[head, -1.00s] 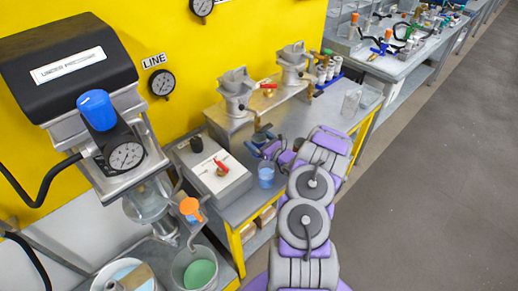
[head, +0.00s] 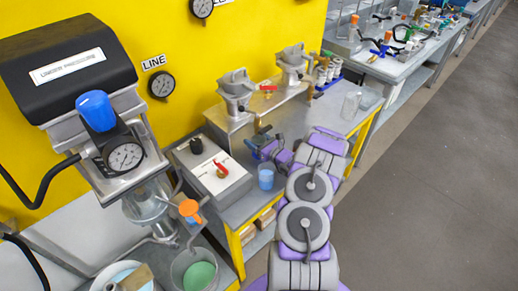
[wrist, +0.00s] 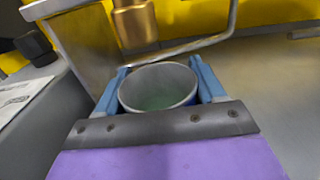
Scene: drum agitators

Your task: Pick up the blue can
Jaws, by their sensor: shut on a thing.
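The blue can (wrist: 157,90) is an open-topped can with a grey metal rim and a dark greenish inside. In the wrist view it sits upright between the two blue fingers of my gripper (wrist: 158,70), which is shut on it. The can's lower part is hidden by the gripper body. In the head view my gripper (head: 263,147) is at the workbench, just in front of the metal stand, and the can is too small and covered there to make out well. I cannot tell whether the can still touches the bench.
A light blue cup (head: 266,176) stands on the bench close to my gripper. A metal stand (head: 234,123) with clamps is behind. A clear jar (head: 350,104) stands to the right.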

